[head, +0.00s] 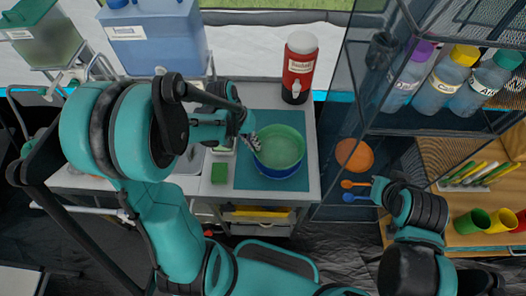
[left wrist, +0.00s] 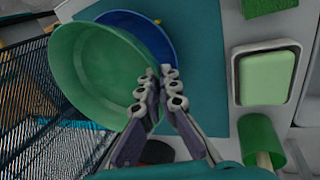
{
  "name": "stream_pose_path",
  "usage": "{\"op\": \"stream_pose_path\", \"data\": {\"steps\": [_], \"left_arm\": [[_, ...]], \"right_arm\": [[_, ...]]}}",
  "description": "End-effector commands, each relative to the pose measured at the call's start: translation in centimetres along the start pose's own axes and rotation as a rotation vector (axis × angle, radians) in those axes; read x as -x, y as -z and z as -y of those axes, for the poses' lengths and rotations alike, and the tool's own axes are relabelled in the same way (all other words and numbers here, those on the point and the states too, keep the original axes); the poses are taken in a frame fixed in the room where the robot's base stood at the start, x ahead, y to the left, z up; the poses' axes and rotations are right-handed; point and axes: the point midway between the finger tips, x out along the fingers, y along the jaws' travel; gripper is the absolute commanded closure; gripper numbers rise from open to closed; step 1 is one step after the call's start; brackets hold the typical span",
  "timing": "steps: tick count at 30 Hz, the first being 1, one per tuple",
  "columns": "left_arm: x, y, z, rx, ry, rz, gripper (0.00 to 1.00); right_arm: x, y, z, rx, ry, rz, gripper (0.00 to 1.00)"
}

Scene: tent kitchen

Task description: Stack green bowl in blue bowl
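The green bowl (head: 280,146) is over the blue bowl (head: 279,172) on a teal mat in the head view. In the left wrist view the green bowl (left wrist: 90,70) covers part of the blue bowl (left wrist: 150,32) and looks tilted and offset from it. My left gripper (head: 252,141) is at the green bowl's left rim. In the left wrist view its fingers (left wrist: 160,88) are close together with the rim between them. Whether the bowls touch is hard to tell. My right gripper (head: 378,190) is at the right, away from the bowls, its fingers unclear.
A green sponge (head: 219,172) lies left of the teal mat (head: 243,178). A red and white jug (head: 299,67) stands behind the bowls. A glass-like panel and a shelf with bottles (head: 449,79) are on the right. A blue water container (head: 155,38) stands at the back left.

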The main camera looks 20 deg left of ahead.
Motion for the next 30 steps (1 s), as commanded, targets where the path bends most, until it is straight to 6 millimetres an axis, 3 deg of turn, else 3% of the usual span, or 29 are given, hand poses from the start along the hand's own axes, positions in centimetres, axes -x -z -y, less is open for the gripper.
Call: {"op": "stream_pose_path", "data": {"steps": [1, 8, 14, 20, 21, 22, 30], "left_arm": [[-1.2, 0.0, 0.4, 0.0, 0.0, 0.0, 1.0], [-3.1, -0.1, 1.0, 0.0, 0.0, 0.0, 1.0], [-5.9, -0.1, 1.8, -0.002, 0.0, 0.0, 1.0], [-6.2, -0.4, 1.6, -0.006, -0.005, 0.006, 1.0], [-6.2, -0.3, 1.6, -0.006, -0.006, 0.006, 0.85], [-6.2, -0.3, 1.6, -0.006, -0.005, 0.005, 0.77], [-6.0, -0.2, 1.8, -0.003, -0.002, 0.002, 0.74]], "right_arm": [[-0.5, -0.4, 0.0, 0.0, 0.0, 0.0, 1.0], [-1.0, -0.7, 0.0, 0.0, 0.0, 0.0, 1.0], [-1.9, -1.4, 0.0, 0.0, 0.0, 0.0, 1.0], [-1.9, -1.4, 0.0, 0.0, 0.0, 0.0, 1.0], [-1.9, -1.4, 0.0, 0.0, 0.0, 0.0, 1.0], [-1.9, -1.4, 0.0, 0.0, 0.0, 0.0, 1.0], [-1.9, -1.3, 0.0, 0.0, 0.0, 0.0, 1.0]]}}
